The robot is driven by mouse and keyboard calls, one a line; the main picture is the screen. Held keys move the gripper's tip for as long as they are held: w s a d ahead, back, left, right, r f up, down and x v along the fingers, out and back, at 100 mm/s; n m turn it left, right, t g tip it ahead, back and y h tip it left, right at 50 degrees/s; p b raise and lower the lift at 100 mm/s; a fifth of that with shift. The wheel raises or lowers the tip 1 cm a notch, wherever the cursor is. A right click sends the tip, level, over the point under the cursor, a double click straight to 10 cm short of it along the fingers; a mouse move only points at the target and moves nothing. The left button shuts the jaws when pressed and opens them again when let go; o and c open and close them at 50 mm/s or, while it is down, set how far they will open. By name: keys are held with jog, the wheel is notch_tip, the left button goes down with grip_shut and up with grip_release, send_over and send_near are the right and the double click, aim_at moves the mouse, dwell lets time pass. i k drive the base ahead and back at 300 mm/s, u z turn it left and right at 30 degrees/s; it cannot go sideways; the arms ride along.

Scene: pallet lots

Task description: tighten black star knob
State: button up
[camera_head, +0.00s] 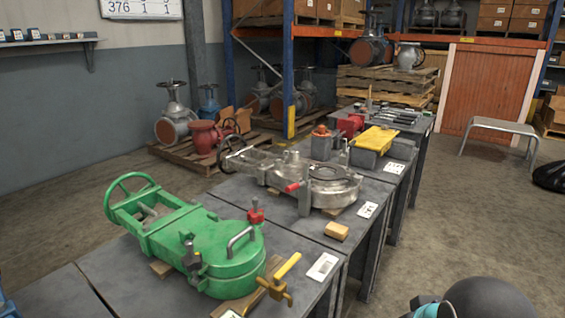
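No black star knob can be made out for certain. A green valve body (225,255) with a handwheel lies on the nearest table. A small dark grey fitting (190,256) stands at its front left side, and its shape is too small to read as a star knob. A red knob-like part (256,213) stands on its right rim and a grey curved handle (241,240) on its lid. My gripper is not in view; only a dark rounded part of my arm with a teal band shows at the bottom right, well apart from the valve.
A yellow-handled brass valve (279,283) lies beside the green valve. A silver valve (310,182) sits on the second table, with a wooden block (337,231) near its edge. A yellow-topped item (376,138) stands farther back. Open floor (440,225) lies right of the tables.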

aim_at(195, 263)
jog(key=u, duration=1.4)
